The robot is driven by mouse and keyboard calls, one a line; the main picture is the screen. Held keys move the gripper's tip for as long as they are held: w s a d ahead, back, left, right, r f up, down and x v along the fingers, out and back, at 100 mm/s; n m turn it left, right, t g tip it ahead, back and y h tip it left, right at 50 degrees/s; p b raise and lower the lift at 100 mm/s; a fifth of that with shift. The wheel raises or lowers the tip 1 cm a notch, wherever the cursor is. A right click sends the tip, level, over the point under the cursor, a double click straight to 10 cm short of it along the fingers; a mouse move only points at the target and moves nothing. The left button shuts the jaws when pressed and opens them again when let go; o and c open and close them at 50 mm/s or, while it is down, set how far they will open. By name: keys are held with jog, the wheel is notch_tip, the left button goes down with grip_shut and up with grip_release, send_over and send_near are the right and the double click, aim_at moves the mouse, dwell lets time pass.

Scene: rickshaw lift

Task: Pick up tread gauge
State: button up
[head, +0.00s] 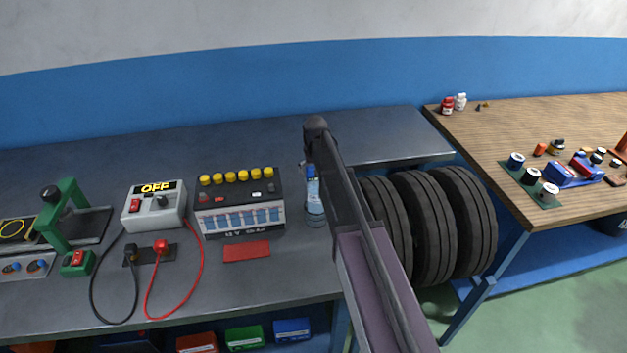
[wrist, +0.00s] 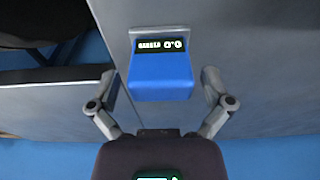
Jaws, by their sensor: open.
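The tread gauge (wrist: 160,77) shows in the wrist view as a blue block with a small black display at its top, set on a grey surface. My gripper (wrist: 160,75) is open, with one finger on each side of the gauge and a visible gap at both sides. The gauge's underside is hidden. In the head view my arm crosses the middle, and I cannot make out the gauge or my fingers there.
A grey bench (head: 258,300) holds a battery (head: 240,205), a bottle (head: 314,195) and a control box marked OFF (head: 155,207). Several tyres (head: 425,225) stand right of my arm. A wooden table (head: 500,130) with small items is farther right.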

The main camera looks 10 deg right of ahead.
jog(key=shift+f, duration=0.3)
jog(key=shift+c, duration=0.2)
jog(key=c, duration=1.1)
